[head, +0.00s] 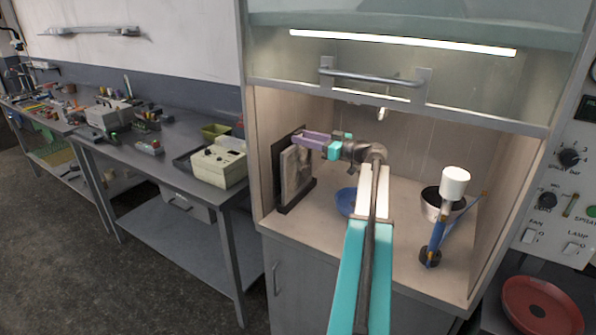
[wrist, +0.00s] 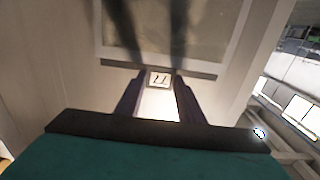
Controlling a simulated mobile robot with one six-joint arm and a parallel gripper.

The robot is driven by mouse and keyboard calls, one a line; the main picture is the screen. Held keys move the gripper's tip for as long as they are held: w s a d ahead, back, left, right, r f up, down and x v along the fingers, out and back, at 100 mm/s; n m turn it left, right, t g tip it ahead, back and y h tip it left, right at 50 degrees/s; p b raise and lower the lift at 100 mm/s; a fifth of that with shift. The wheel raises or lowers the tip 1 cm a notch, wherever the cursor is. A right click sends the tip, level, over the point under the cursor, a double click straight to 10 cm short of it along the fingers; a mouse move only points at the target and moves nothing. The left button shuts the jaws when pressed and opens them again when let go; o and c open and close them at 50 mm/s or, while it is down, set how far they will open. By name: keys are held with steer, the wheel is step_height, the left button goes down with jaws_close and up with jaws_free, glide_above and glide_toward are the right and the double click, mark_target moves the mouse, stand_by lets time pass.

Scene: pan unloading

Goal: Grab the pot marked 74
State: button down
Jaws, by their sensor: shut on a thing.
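My gripper (head: 303,138) is inside the hood, at the top of an upright framed panel (head: 296,172) by the left wall. In the wrist view my gripper (wrist: 158,88) is shut on a small pale tagged piece (wrist: 158,79) at the panel's edge. Its dark marks are too blurred to read for certain. A blue bowl (head: 346,199) is partly hidden behind my arm. I see no readable 74 on either.
The raised sash handle (head: 370,78) crosses above. A red round pan (head: 540,306) lies outside at lower right. A bench (head: 165,175) with a beige instrument (head: 218,165) is at left.

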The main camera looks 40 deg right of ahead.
steer(key=shift+r, duration=0.15)
steer(key=s+a+r+b, duration=0.2)
steer(key=s+a+b, duration=0.1)
steer(key=s, duration=0.4)
steer(key=s+a+r+b, duration=0.2)
steer(key=s+a+b, duration=0.1)
steer(key=s, duration=0.4)
steer(key=shift+s+a+r, duration=0.2)
steer(key=shift+a+r, duration=0.15)
steer(key=shift+a, duration=0.2)
stand_by(0.9)
